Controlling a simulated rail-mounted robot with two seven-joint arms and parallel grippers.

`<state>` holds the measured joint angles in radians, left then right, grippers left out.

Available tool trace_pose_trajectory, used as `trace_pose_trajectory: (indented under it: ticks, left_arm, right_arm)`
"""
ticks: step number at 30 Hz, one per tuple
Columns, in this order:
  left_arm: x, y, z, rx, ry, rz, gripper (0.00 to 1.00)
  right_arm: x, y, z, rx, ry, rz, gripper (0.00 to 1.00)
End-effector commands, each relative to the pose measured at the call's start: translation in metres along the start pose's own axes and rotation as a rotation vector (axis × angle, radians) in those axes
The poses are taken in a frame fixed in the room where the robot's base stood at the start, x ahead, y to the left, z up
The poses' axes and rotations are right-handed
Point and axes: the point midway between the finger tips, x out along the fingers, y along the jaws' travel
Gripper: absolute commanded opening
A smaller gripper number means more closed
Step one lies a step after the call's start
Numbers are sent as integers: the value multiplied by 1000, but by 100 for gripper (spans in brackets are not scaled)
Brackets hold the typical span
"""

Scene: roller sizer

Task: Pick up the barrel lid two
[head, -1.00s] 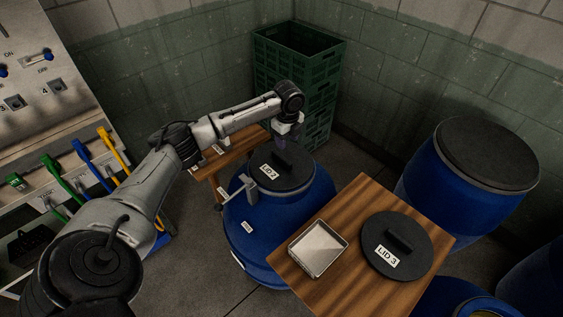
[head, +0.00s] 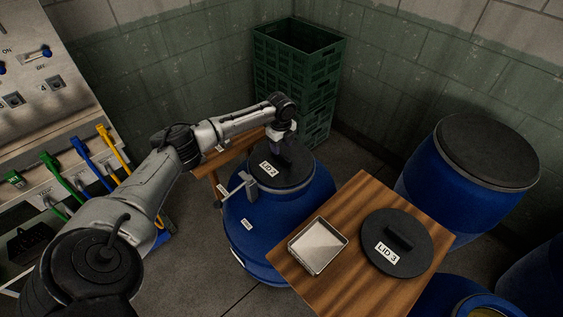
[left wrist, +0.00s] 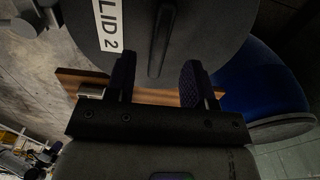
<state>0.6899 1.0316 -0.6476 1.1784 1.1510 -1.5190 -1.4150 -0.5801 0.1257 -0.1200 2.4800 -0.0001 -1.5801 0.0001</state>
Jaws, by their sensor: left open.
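The barrel lid two (head: 283,167) is a round black lid with a white "LID 2" label, seated on top of a blue barrel (head: 262,222). It also fills the upper part of the left wrist view (left wrist: 208,28), where its raised bar handle (left wrist: 162,42) shows. My left gripper (head: 279,151) is at the lid's far side, close above the handle. In the left wrist view my left gripper (left wrist: 158,80) is open, with one finger on each side of the handle's line. Contact with the handle cannot be told. My right gripper is not in view.
A wooden table (head: 345,265) in front holds a metal tray (head: 318,246) and lid 3 (head: 396,243). A metal clamp or tap (head: 238,186) juts from the barrel's left side. Green crates (head: 293,75) are stacked behind. Another blue barrel (head: 462,192) stands at right.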

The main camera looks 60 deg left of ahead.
Motion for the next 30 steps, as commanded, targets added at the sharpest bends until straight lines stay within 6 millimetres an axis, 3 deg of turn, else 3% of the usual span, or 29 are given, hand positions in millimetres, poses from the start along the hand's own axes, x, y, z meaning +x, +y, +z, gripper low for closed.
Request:
trace_pose_trajectory:
  ticks: [12, 30]
  left_arm:
    - [47, 1, -2, -1, 0, 1, 49]
    - [50, 1, -2, 0, -1, 1, 49]
  right_arm:
    - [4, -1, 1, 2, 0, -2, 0]
    - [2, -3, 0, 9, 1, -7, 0]
